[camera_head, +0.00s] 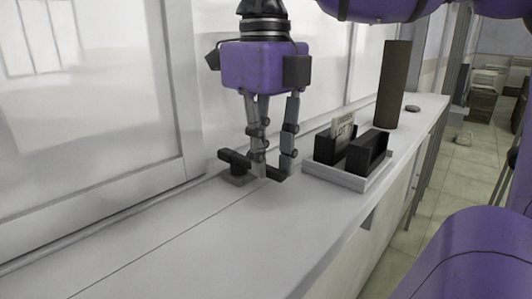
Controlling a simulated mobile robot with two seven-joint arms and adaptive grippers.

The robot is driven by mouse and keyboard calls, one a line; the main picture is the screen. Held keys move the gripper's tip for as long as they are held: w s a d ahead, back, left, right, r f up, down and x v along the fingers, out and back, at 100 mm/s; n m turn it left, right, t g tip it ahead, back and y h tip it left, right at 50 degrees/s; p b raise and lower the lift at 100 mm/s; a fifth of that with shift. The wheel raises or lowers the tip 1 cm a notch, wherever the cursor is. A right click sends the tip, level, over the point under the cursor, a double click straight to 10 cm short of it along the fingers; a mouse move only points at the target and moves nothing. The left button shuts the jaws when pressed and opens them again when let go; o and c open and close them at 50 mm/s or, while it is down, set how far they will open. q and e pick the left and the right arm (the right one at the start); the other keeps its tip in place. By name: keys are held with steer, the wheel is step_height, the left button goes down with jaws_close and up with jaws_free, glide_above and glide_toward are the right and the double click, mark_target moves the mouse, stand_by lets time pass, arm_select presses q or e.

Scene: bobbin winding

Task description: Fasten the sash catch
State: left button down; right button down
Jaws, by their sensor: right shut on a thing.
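The sash catch (236,163) is a small black lever on a dark base, on the white sill beside the window frame. Its bar lies at a slant, from the window side toward the sill's front. My right gripper (272,170) comes down from above, with its purple body over the catch. Its two grey fingers are shut on the bar's front part and hide some of it. I cannot tell whether the catch is fully engaged. My left gripper is not in view.
A light tray (339,178) holding black upright holders (367,151) and a pale card (342,129) stands close right of the gripper. A tall brown cylinder (392,85) and a small grey disc (412,108) are farther along the sill (190,235). The near sill is clear.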

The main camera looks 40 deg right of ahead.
steer(key=shift+w+r, duration=0.1)
stand_by(0.3)
steer(key=c, duration=1.7)
jaws_free()
steer(key=shift+a, duration=0.1)
step_height(320, 180, up, 12)
steer(key=shift+f, duration=0.1)
